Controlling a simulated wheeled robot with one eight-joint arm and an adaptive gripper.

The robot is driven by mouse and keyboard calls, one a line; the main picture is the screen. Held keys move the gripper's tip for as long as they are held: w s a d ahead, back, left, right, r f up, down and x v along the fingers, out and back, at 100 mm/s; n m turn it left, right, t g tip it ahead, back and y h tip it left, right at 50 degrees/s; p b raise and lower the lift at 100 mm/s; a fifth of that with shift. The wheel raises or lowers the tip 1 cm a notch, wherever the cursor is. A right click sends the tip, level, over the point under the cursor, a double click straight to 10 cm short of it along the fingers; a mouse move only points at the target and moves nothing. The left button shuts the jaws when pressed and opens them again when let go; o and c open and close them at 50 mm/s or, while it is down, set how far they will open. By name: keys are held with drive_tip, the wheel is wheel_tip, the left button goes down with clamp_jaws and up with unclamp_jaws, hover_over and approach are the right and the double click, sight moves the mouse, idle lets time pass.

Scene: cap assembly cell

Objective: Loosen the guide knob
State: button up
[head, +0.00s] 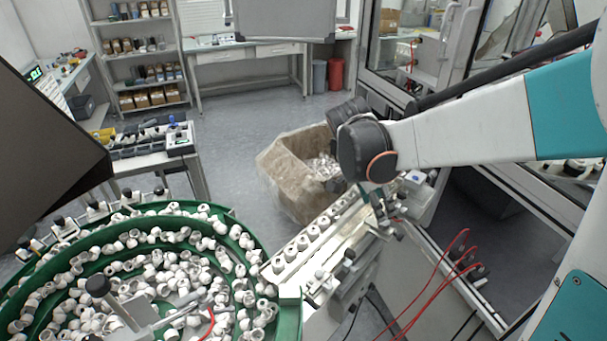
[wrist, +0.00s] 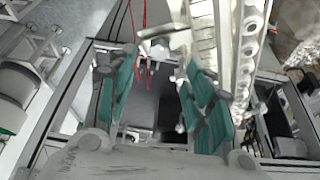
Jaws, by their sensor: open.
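Small black knobs stand along the near side of the cap track (head: 312,240) in the head view, one dark knob (head: 349,254) near its middle. I cannot tell for sure which is the guide knob. Another black knob (head: 97,285) stands over the feeder bowl. My gripper (wrist: 160,62) shows in the wrist view with its two teal-padded fingers wide apart and nothing between them. The track with its row of white caps (wrist: 247,45) runs just right of the fingers there. In the head view my dark wrist hides most of the gripper above the track's far end.
A green-rimmed feeder bowl (head: 282,322) full of white caps stands at the lower left. A lined bin (head: 290,185) stands behind the track. Red hoses (head: 440,280) hang right of the track. Glazed machine frames stand at the right.

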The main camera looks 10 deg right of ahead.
sight(384, 224)
drive_tip(key=b+x, duration=0.1)
drive_tip(key=x, duration=0.6)
drive_tip(key=shift+s, duration=0.1)
drive_tip(key=shift+c, duration=0.4)
drive_tip(key=c, duration=1)
